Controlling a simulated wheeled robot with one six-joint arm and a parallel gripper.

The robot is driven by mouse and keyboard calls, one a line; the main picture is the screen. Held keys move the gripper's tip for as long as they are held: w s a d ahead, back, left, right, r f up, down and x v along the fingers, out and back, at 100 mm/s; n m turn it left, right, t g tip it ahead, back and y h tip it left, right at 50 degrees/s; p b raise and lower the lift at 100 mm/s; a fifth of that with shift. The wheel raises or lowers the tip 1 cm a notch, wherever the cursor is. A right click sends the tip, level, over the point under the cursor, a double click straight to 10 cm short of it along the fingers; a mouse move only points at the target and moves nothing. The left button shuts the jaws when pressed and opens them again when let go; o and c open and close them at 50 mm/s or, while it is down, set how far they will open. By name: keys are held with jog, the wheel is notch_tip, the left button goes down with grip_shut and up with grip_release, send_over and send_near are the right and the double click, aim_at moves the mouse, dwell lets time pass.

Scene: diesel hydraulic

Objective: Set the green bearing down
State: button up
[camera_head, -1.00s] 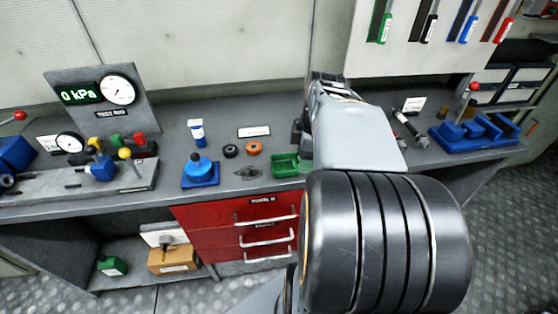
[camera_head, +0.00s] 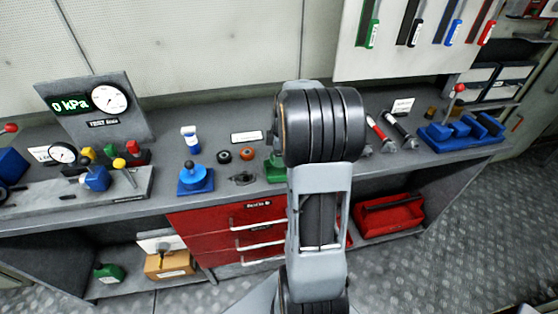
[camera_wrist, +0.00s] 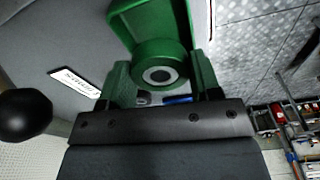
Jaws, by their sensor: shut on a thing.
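The green bearing (camera_wrist: 160,58), a thick green ring with a pale inner ring and dark bore, sits between the fingers of my gripper (camera_wrist: 161,84) in the wrist view. My gripper is shut on it. A green open-sided holder (camera_wrist: 124,22) lies just beyond and overlaps the bearing in view; I cannot tell whether they touch. In the head view the holder (camera_head: 275,172) shows only as a green edge on the bench beside my arm. My arm hides the gripper and bearing there.
The grey bench (camera_head: 232,112) carries a blue stand (camera_head: 196,180), black ring (camera_head: 224,156) and orange ring (camera_head: 247,155) left of my arm. A blue rack (camera_head: 462,135) stands right. A dark ball (camera_wrist: 24,112) is left in the wrist view.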

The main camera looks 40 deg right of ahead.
jog(key=shift+w+f, duration=0.15)
jog(key=shift+f, duration=1.55)
jog(key=shift+f, duration=0.1)
